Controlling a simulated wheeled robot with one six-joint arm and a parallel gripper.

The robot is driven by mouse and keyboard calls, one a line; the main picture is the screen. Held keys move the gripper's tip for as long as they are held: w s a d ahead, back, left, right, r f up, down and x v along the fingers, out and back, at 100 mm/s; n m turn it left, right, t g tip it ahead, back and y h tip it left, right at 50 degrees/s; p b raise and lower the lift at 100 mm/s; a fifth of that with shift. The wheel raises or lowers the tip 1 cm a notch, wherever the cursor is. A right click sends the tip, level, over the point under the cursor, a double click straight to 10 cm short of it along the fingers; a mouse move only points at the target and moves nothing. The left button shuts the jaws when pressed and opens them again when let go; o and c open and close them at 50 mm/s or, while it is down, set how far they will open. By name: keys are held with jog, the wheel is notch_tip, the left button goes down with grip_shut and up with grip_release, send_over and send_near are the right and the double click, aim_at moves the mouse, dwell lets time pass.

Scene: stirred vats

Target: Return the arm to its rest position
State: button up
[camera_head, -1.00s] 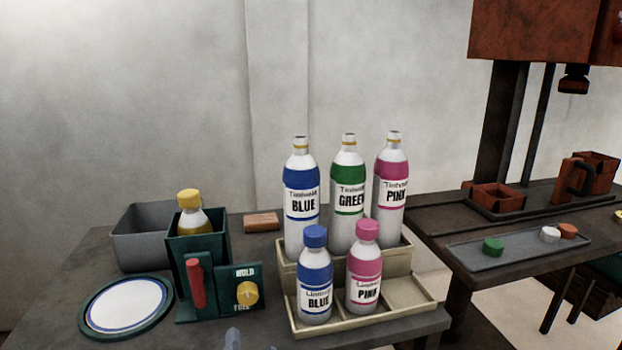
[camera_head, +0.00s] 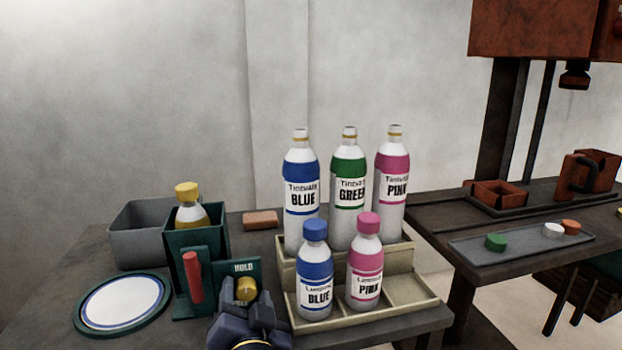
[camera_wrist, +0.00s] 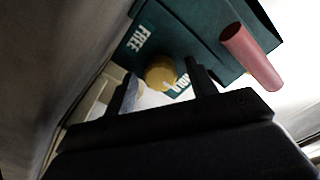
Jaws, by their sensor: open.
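My gripper (camera_head: 244,318) shows at the bottom of the head view, in front of the green holder (camera_head: 193,308). The knob (camera_head: 246,289) is partly hidden by the gripper in the head view. The holder has a red handle (camera_head: 193,277) and a HOLD label, and a yellow-capped bottle (camera_head: 191,208) stands in it.
A cream rack (camera_head: 412,290) with blue, green and pink bottles stands close right of my gripper. A round plate (camera_head: 122,302) and a grey bin (camera_head: 138,248) are left. A brick-coloured block (camera_head: 262,219) lies behind. A tray (camera_head: 520,249) with caps is on the right table.

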jog(key=n+p, duration=0.2)
jog(key=n, duration=0.3)
jog(key=shift+r, duration=0.1)
jog(key=n+p, duration=0.2)
jog(key=n, duration=0.2)
jog(key=shift+s, duration=0.15)
jog(key=shift+p+v, duration=0.35)
jog(key=shift+v, duration=1.2)
jog(key=shift+s, duration=0.1)
